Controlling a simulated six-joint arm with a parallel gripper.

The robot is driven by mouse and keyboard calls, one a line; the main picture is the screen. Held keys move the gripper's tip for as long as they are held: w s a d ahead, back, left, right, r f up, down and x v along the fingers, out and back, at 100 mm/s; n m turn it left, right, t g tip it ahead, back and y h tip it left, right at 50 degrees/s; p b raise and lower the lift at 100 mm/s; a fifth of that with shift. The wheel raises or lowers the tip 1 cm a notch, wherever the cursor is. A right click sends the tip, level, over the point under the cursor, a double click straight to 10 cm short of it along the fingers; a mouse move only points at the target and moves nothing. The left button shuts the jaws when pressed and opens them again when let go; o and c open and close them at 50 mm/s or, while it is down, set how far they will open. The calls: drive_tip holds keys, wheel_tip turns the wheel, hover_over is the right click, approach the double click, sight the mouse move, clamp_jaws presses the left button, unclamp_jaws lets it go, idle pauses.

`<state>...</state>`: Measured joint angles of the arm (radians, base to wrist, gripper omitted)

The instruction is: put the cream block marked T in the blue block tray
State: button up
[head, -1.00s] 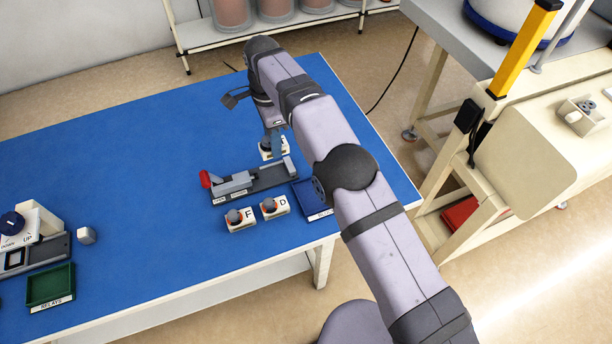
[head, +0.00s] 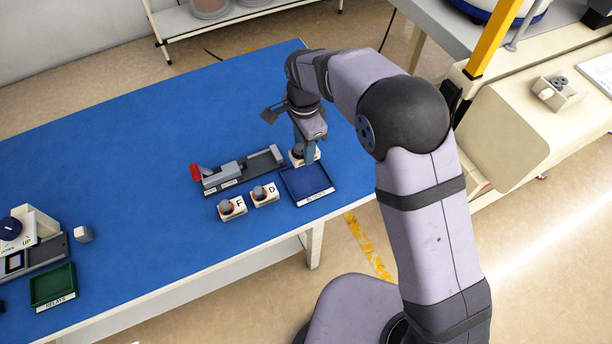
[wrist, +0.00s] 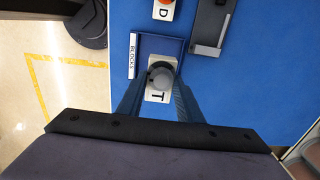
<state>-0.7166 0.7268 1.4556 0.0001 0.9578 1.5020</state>
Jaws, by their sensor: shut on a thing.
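The cream block marked T (wrist: 157,96) hangs in my gripper (wrist: 162,80), whose fingers are shut on its round grey knob. In the head view the block (head: 297,160) shows at the back edge of the blue block tray (head: 330,197), and my gripper (head: 304,150) stands above it, partly hiding it. The blue block tray also shows in the wrist view (wrist: 165,45), labelled BLOCKS, and the block overlaps its near part there. The tray's visible floor looks empty. I cannot tell the block's exact height over the rim.
Cream blocks F (head: 231,208) and D (head: 264,194) stand left of the tray. A grey fixture with a red handle (head: 240,172) lies behind them. The blue tabletop's middle is clear.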

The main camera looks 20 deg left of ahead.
drive_tip(key=shift+s+d, duration=0.1)
drive_tip(key=shift+d, duration=0.15)
drive_tip(key=shift+f, duration=0.35)
drive_tip(key=p, duration=0.3)
approach(306, 179)
drive_tip(key=shift+f, duration=2.65)
drive_tip(key=shift+f, duration=0.15)
drive_tip(key=o, duration=1.2)
wheel_tip(306, 179, up, 12)
drive_tip(key=b, duration=0.3)
drive_tip(key=shift+r+b, duration=0.2)
drive_tip(key=shift+b, duration=0.15)
